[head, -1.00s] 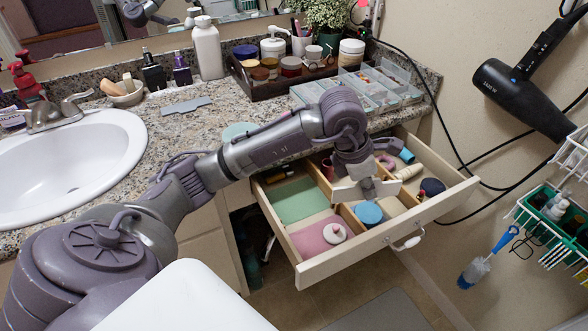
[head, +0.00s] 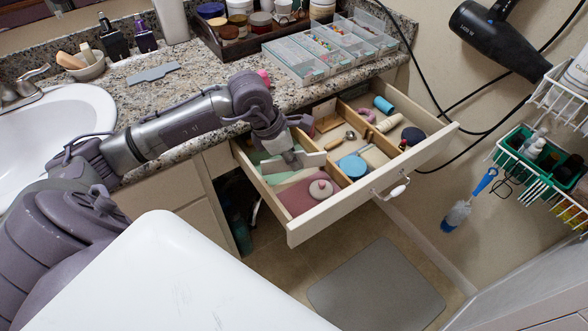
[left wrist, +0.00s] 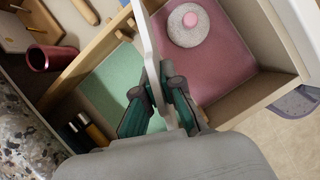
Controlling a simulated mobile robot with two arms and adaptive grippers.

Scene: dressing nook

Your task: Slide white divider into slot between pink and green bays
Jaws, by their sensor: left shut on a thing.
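The white divider (head: 306,161) is pinched in my left gripper (head: 287,153), over the left part of the open drawer. In the left wrist view the divider (left wrist: 149,42) stands on edge between the gripper's dark fingers (left wrist: 160,100). It lines up with the border between the green bay (left wrist: 112,82) and the pink bay (left wrist: 224,72). In the head view the green bay (head: 271,168) is partly covered by the gripper, and the pink bay (head: 297,200) lies nearer the drawer front. The divider's lower edge and the slot are hidden. My right gripper is not in view.
The granite counter (head: 190,95) is behind the drawer.

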